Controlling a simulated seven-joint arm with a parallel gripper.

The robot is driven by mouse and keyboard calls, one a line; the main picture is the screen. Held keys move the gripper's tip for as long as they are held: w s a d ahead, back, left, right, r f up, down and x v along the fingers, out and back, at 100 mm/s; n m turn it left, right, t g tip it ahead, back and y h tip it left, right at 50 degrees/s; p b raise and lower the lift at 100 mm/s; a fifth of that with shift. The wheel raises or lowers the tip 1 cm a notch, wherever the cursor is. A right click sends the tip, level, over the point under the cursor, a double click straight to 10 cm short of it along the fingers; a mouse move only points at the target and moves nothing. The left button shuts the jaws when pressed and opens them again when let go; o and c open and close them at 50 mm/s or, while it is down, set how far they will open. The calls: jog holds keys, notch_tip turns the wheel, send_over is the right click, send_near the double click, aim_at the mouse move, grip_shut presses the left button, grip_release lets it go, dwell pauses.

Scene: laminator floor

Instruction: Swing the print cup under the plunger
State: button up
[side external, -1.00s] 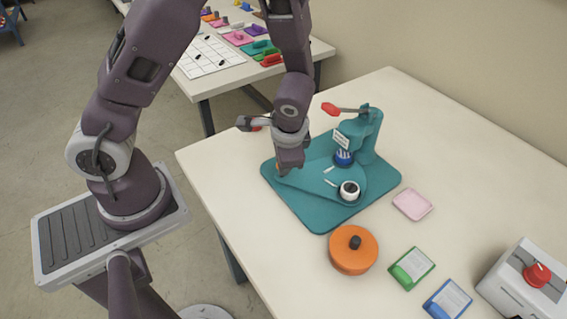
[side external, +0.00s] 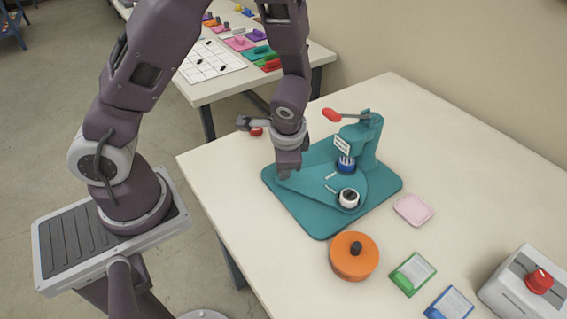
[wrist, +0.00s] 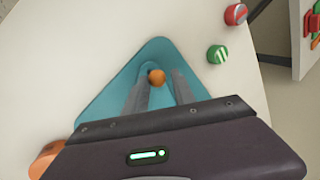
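The teal pad-printing press (side external: 318,222) stands on the table. A white print cup (side external: 349,198) with a dark top sits on its swing plate, in front of the blue-and-white plunger (side external: 346,164), not under it. The red-ended lever (side external: 331,115) sticks out to the left above. My gripper (side external: 287,174) points down at the plate's left end. In the wrist view, my gripper (wrist: 160,73) has its fingers apart on either side of an orange knob (wrist: 157,77), with a gap visible at the right finger. In the side view the knob is hidden by the fingers.
A pink tray (side external: 413,210), an orange round pot (side external: 354,256), a green card holder (side external: 412,273), a blue one (side external: 449,304) and a grey box with a red knob (side external: 539,281) stand to the right and front. The wrist view shows red (wrist: 235,14) and green (wrist: 217,54) striped pieces.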

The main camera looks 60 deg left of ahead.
jog(key=shift+o, duration=0.8)
jog(key=shift+d, duration=0.1)
jog(key=v, duration=0.7)
jog(key=shift+r, duration=0.1)
jog(key=s+d+r+n+t+h, duration=0.1)
jog(key=s+r+n+t+h, duration=0.2)
jog(key=s+r, duration=1.2)
notch_tip(320, 180, up, 2)
jog(key=n, duration=0.2)
jog(key=shift+s+d+n+t+h, duration=0.15)
jog(key=shift+d+n+t+h, duration=0.15)
